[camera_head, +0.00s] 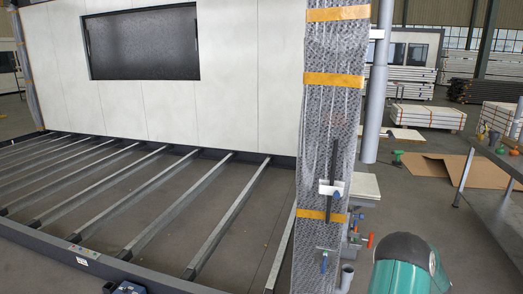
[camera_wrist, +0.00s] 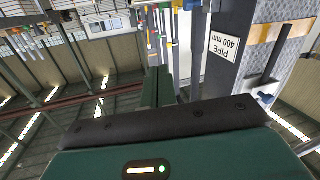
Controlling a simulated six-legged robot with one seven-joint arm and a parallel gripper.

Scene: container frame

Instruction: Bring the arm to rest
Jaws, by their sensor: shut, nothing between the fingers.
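My gripper (camera_wrist: 159,75) shows in the wrist view as two dark green fingers lying together, shut with nothing between them. The fingers point up the picture, apart from anything around them. The wrist view is upside down, with the hall's roof in its lower part. My gripper's fingers cannot be seen in the head view.
The post (camera_head: 330,130), wrapped in plastic with orange bands, stands near my arm. It carries a bracket (camera_head: 331,189). A sign reading "PIPE 400 mm" (camera_wrist: 224,46) shows in the wrist view. The container frame's floor beams (camera_head: 170,205) lie left. A table (camera_head: 497,158) stands right.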

